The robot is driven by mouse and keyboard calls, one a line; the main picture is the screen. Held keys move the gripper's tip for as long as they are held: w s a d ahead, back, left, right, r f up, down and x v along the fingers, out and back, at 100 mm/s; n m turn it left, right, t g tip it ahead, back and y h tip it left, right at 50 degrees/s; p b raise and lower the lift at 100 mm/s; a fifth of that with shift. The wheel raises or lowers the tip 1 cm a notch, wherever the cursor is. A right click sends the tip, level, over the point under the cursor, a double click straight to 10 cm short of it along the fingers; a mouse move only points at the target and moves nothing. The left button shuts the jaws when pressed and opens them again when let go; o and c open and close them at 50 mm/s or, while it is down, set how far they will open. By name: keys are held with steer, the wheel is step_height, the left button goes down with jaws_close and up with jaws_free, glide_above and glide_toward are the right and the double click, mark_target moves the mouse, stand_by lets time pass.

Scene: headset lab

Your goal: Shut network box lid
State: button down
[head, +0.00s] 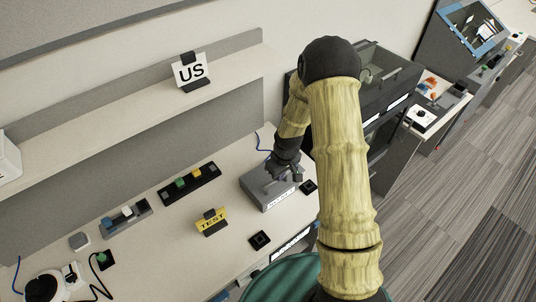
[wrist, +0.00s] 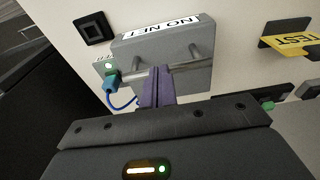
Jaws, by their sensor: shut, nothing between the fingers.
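The network box (head: 266,192) is a grey box on the bench, with a white label on its front. In the wrist view its grey lid (wrist: 135,50) bears the label "NO NET" and two metal posts of a handle. My gripper (head: 284,172) is over the box. In the wrist view its purple fingers (wrist: 158,74) are shut with nothing between them, close to the handle bar; I cannot tell if they touch it. A blue plug (wrist: 111,80) sits at the box's left side beside a small green light. The fingers and my wrist hide part of the box, and I cannot tell whether the lid is fully down.
A yellow TEST sign (head: 211,222) and a black strip with coloured blocks (head: 189,184) stand left of the box. Black square pads (head: 259,240) lie nearby. A shelf with a US sign (head: 190,71) runs behind. Dark equipment (head: 388,82) stands to the right.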

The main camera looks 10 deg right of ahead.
steer(key=shift+d+r, duration=0.15)
steer(key=r+p, duration=0.2)
steer(key=r, duration=0.1)
steer(key=r+p, duration=0.1)
steer(key=shift+w+a+r, duration=0.15)
steer(key=shift+w+a, duration=0.05)
steer(key=shift+w, duration=0.2)
steer(key=s+d+r+b, duration=0.2)
steer(key=s+r, duration=0.3)
steer(key=r, duration=0.2)
steer(key=shift+d+r+b, duration=0.3)
steer(key=shift+r+b, duration=0.05)
steer(key=shift+b, duration=0.05)
steer(key=s+a+r+m+t, duration=0.1)
steer(key=s+r+m, duration=0.4)
steer(key=s+r, duration=0.3)
steer(key=s, duration=0.4)
steer(key=shift+s+r+m+h, duration=0.3)
steer(key=shift+r, duration=0.05)
